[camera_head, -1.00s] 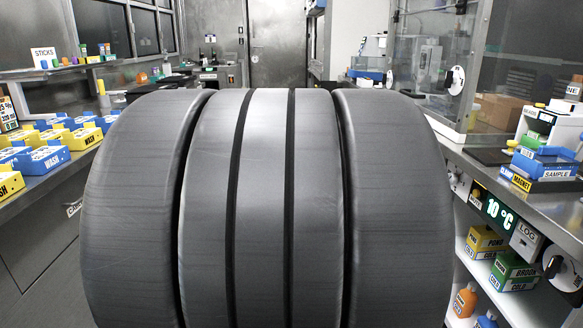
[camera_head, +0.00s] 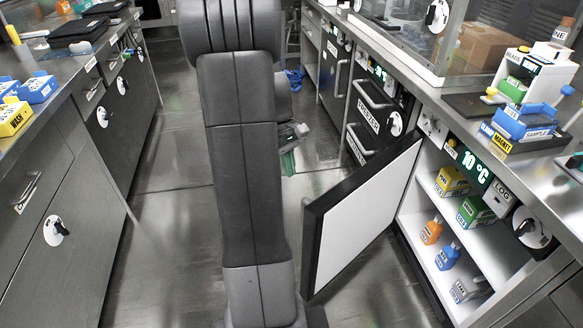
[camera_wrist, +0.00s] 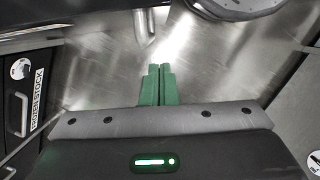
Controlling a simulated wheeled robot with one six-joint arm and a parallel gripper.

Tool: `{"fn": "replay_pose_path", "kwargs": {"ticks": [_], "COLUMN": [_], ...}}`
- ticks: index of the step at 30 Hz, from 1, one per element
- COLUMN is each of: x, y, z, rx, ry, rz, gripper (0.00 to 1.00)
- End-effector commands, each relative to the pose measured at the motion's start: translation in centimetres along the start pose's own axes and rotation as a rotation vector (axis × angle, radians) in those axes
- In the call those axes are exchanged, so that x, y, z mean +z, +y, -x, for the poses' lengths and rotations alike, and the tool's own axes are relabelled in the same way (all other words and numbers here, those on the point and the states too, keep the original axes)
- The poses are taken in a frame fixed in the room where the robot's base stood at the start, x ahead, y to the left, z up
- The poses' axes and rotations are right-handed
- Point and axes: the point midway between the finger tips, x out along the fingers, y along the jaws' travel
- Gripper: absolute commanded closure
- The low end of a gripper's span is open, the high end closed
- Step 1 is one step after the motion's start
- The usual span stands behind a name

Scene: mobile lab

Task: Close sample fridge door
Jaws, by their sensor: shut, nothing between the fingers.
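The sample fridge door (camera_head: 358,222), with a black frame and white inner panel, stands wide open in the head view. It swings out into the aisle, away from the fridge (camera_head: 428,228) under the right counter. My gripper (camera_head: 288,162) shows partly in the head view, left of the door's upper part and farther back, partly hidden by my arm. In the wrist view my gripper's green fingertips (camera_wrist: 157,68) are together and empty over the steel floor. I see no contact between gripper and door.
Fridge shelves hold yellow and green boxes (camera_head: 476,211) and orange and blue bottles (camera_head: 431,232). A 10 °C display (camera_head: 475,165) is above. Freezer drawers (camera_head: 370,115) stand beyond the door. The left counter (camera_head: 40,105) borders the aisle; its floor (camera_head: 165,220) is clear.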

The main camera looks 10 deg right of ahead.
Motion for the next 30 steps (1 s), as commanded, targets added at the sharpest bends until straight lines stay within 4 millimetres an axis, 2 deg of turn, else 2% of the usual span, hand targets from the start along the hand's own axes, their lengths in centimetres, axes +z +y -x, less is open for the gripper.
{"fn": "replay_pose_path", "kwargs": {"ticks": [1, 10, 15, 18, 30], "x": [0.0, 0.0, 2.6, 3.4, 4.0], "y": [0.0, 0.0, 0.0, 0.0, 0.0], "z": [-1.6, -8.0, -8.2, -8.3, -8.3], "rx": [-0.002, -0.001, 0.0, 0.0, 0.0], "ry": [-0.003, -0.003, 0.002, 0.001, 0.0], "rz": [0.0, -0.002, -0.004, -0.003, -0.002], "gripper": [1.0, 1.0, 1.0, 1.0, 1.0]}}
